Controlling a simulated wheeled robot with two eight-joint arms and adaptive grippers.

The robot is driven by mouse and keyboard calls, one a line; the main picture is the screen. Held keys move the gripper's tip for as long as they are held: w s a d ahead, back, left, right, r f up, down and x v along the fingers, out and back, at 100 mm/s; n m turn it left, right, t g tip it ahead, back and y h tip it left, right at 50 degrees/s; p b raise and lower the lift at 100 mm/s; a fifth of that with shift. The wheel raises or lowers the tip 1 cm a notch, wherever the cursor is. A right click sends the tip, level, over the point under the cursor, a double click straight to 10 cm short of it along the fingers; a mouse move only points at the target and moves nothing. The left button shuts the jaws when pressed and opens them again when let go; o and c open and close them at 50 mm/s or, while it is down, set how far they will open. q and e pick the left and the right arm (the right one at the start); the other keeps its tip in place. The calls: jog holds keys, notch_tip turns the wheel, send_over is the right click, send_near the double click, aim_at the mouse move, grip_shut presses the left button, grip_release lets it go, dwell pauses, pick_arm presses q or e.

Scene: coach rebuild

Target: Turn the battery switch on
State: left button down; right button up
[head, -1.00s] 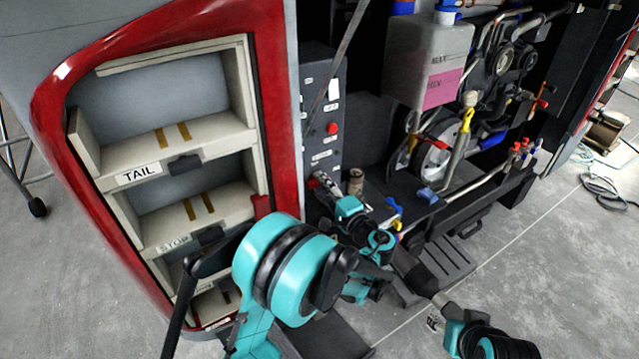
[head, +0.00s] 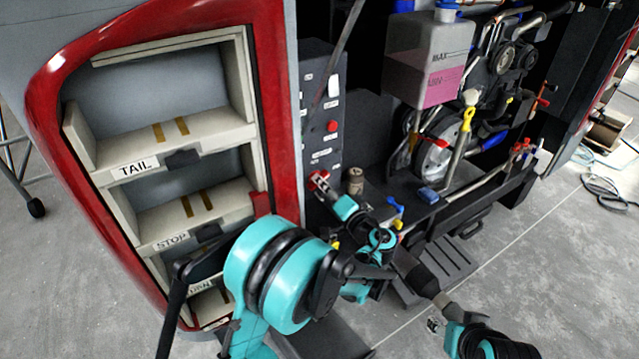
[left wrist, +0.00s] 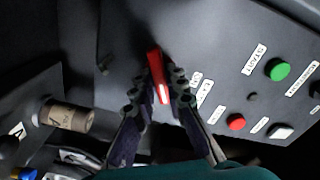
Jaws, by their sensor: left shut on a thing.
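The battery switch, a red handle (left wrist: 157,72), stands out from a dark panel in the left wrist view. In the head view it is a small red spot (head: 316,177) low on the dark control box. My left gripper (head: 321,185) reaches it from below right. Its two dark fingers (left wrist: 158,92) sit on either side of the red handle and are shut on it. The fingers hide part of the switch's base. What seems to be my right gripper (head: 434,323) is small at the lower right in the head view; its fingers are unclear.
The panel has a green button (left wrist: 277,69), a red button (left wrist: 236,122) and a white rocker (left wrist: 281,131) to the right of the fingers. A tan cylinder (left wrist: 67,116) stands to the left. A red-framed shelf unit (head: 283,120) stands left of the control box.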

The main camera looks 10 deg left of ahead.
pick_arm(q)
jog(key=n+b, duration=0.1)
jog(key=n, duration=0.3)
jog(key=shift+n, duration=1)
jog(key=shift+n, duration=1.2)
jog(key=n+b, duration=0.1)
jog(key=n, duration=0.2)
jog(key=shift+n, duration=0.3)
jog(key=c, duration=1.4)
grip_release()
jog(key=shift+o, duration=0.2)
